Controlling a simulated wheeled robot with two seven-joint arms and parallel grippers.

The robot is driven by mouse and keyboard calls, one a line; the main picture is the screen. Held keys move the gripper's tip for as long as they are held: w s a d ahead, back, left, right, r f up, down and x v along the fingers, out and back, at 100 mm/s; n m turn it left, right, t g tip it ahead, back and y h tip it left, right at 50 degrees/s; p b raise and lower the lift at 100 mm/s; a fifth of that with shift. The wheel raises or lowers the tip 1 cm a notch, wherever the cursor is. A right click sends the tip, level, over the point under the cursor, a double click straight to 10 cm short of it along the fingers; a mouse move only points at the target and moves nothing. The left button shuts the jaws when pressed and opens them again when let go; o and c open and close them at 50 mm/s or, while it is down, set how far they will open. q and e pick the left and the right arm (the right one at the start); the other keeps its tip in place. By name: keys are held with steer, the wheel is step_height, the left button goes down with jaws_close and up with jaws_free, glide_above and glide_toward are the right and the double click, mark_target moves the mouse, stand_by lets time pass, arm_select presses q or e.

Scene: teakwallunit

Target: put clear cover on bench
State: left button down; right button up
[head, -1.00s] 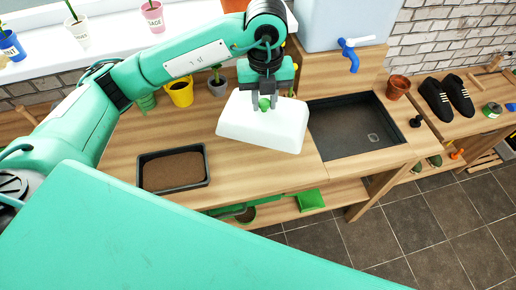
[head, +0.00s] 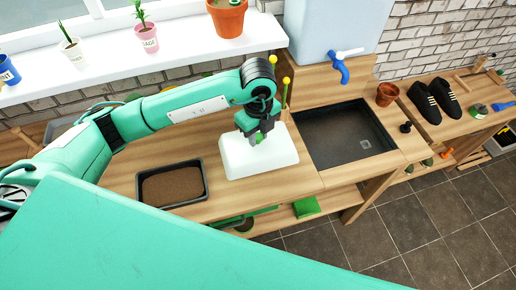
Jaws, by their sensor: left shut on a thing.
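The clear cover (head: 278,155) is a whitish, see-through box shape with a green knob on top. It is at the middle of the wooden bench (head: 300,178), between the soil tray and the sink. It looks level and low, at or just above the bench top; I cannot tell if it touches. My left gripper (head: 257,139) points down over the cover and is shut on its green knob. My right gripper is not in view.
A black tray of soil (head: 172,184) lies left of the cover. A dark sink (head: 345,134) with a blue tap (head: 341,66) is to its right. A terracotta pot (head: 387,94) and black shoes (head: 437,102) stand further right. Potted plants line the windowsill (head: 110,58).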

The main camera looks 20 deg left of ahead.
mark_target(258, 145)
arm_select(q)
step_height(258, 145, down, 5)
steer(key=shift+r+p, duration=0.15)
steer(key=shift+p, duration=0.4)
step_height(258, 145, down, 3)
steer(key=shift+f+p, duration=0.2)
steer(key=shift+p, duration=0.4)
steer(key=shift+f, duration=0.4)
steer(key=shift+d, duration=0.1)
steer(key=shift+f, duration=0.15)
steer(key=c, duration=1.1)
jaws_free()
steer(key=shift+c, duration=0.2)
